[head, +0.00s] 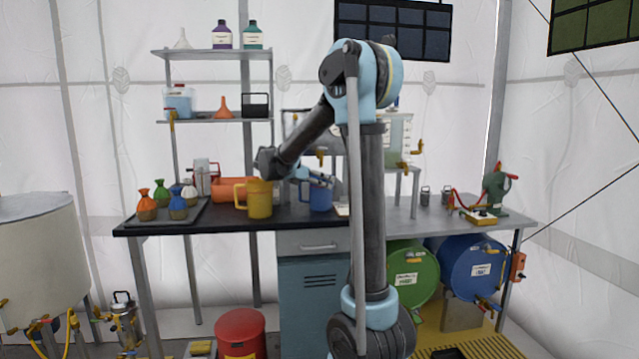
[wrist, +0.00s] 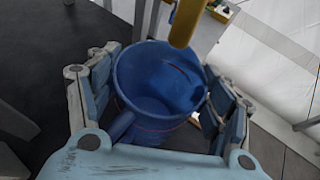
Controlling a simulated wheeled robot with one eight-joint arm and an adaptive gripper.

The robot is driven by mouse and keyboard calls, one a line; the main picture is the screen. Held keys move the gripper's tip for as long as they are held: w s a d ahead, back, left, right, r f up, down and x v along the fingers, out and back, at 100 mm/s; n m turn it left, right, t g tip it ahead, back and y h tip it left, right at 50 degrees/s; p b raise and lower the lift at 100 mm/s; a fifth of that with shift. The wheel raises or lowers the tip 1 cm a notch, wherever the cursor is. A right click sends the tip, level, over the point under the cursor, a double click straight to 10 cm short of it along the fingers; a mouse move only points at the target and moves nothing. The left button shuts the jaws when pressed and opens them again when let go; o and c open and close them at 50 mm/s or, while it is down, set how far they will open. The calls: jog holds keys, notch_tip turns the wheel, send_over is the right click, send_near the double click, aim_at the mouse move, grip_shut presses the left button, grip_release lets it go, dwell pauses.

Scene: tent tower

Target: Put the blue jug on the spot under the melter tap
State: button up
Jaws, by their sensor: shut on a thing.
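The blue jug (head: 320,197) is at the dark bench top, behind and left of my upright arm link. I cannot tell whether its base touches the bench. My gripper (head: 312,178) is shut on it. In the wrist view the blue jug (wrist: 150,75) is between the two fingers of my gripper (wrist: 160,100), with its open mouth facing the camera and its handle toward the lower left. A yellow tap or pipe (wrist: 188,22) overlaps the jug's far rim in that view. The spot under the jug is hidden.
A yellow jug (head: 258,199) stands left of the blue jug, with an orange bin (head: 232,189) behind it. A green hand-cranked device (head: 496,187) stands at the bench's right end. A red drum (head: 240,330) is on the floor.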

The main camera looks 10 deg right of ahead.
jog(key=o, duration=1.9)
jog(key=shift+d, duration=0.1)
jog(key=shift+c, duration=0.2)
jog(key=shift+r, duration=0.1)
jog(key=v, duration=1.2)
jog(key=s+d+f+m+g+y, duration=0.2)
jog(key=s+d+f+m, duration=0.4)
jog(key=s, duration=0.3)
jog(key=s+d+f+m+g+y, duration=0.25)
jog(key=s+d+f+m, duration=0.2)
jog(key=s+d, duration=0.4)
jog(key=s+a+f+m+y, duration=0.2)
jog(key=s+f+m, duration=0.4)
jog(key=s+f, duration=0.3)
jog(key=s+a+f+m+y, duration=0.2)
jog(key=s+f+m+y, duration=0.3)
jog(key=s, duration=0.7)
notch_tip(320, 180, down, 4)
jog(key=shift+s+a+r+m, duration=0.1)
jog(key=shift+s+a+m, duration=0.15)
jog(key=shift+m, duration=0.8)
